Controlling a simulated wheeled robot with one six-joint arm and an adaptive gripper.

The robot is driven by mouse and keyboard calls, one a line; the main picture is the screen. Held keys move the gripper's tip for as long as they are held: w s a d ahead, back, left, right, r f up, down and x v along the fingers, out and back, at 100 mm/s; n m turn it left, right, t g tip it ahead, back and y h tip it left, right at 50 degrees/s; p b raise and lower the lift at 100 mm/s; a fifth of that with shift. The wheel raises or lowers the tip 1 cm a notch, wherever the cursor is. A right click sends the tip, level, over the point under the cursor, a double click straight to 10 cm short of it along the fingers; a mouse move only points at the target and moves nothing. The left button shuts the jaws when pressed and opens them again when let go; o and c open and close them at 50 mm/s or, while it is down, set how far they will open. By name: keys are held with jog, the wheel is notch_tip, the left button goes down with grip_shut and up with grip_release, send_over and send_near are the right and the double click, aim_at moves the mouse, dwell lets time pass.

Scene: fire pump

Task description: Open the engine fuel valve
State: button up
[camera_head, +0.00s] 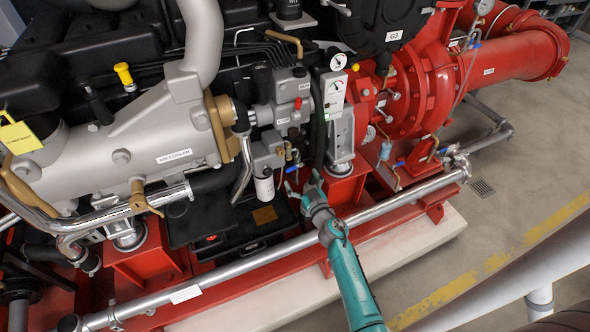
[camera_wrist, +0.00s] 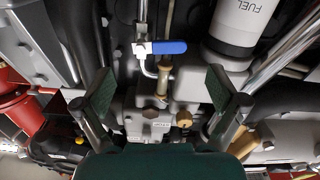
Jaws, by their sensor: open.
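A small valve with a blue lever (camera_wrist: 160,47) sits between and beyond my fingers in the wrist view. Its lever lies sideways, across the thin silver pipe that runs above and below it. A white canister marked FUEL (camera_wrist: 238,25) is to its right. In the head view the blue lever (camera_head: 294,168) shows just by my gripper (camera_head: 304,186), right of the white canister (camera_head: 264,188). My gripper also shows in the wrist view (camera_wrist: 160,90), with its green-padded fingers wide apart and nothing between them. The fingers appear apart from the lever.
The grey engine with its air cooler (camera_head: 165,150) fills the left. A silver rail pipe (camera_head: 370,213) runs along the front of the red frame, below my arm. Red pump piping (camera_head: 490,70) is at the right. Clear floor (camera_head: 500,190) lies right of the frame.

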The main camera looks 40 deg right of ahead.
aim_at(295, 167)
jog(key=shift+x, duration=2.5)
jog(key=shift+c, duration=0.3)
jog(key=c, duration=1.1)
